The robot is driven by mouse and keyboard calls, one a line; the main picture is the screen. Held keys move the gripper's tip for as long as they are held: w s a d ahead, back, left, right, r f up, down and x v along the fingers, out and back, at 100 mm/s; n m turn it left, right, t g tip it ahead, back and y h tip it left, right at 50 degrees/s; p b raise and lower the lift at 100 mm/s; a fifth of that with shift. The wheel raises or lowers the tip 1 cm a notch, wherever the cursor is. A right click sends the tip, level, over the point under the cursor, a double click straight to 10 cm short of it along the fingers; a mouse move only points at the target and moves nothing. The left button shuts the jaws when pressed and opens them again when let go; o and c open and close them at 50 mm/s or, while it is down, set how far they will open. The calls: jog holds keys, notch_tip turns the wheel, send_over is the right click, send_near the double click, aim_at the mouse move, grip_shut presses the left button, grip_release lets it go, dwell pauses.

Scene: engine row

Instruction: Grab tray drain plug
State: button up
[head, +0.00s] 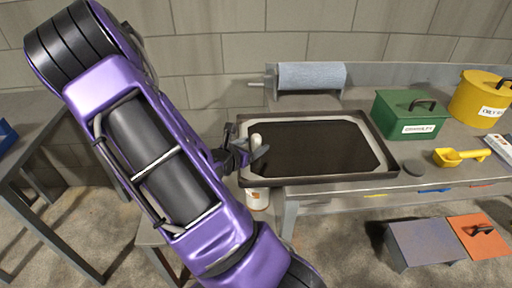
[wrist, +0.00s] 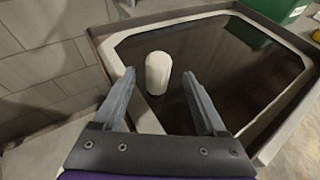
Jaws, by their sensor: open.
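The tray (head: 390,160) is a shallow dark pan with a pale inner rim, lying on the workbench. The drain plug, a white round-topped cylinder (head: 256,141), stands at the tray's left end. In the wrist view the plug (wrist: 158,72) stands upright near the tray's corner, ahead of my gripper and between the lines of its fingers. My gripper (wrist: 160,80) is open, with a grey finger on either side and nothing held. In the head view my gripper (head: 245,152) is at the tray's left end, close to the plug. I cannot tell whether a finger touches it.
A blue-grey roll (head: 311,76) lies behind the tray. A white container (head: 257,198) shows below the tray's left end.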

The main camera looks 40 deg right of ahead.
jog(key=x, duration=0.5)
jog(key=shift+w+d+r+b, duration=0.25)
jog(key=shift+w+d+b, duration=0.05)
jog(key=shift+d, duration=0.1)
grip_shut()
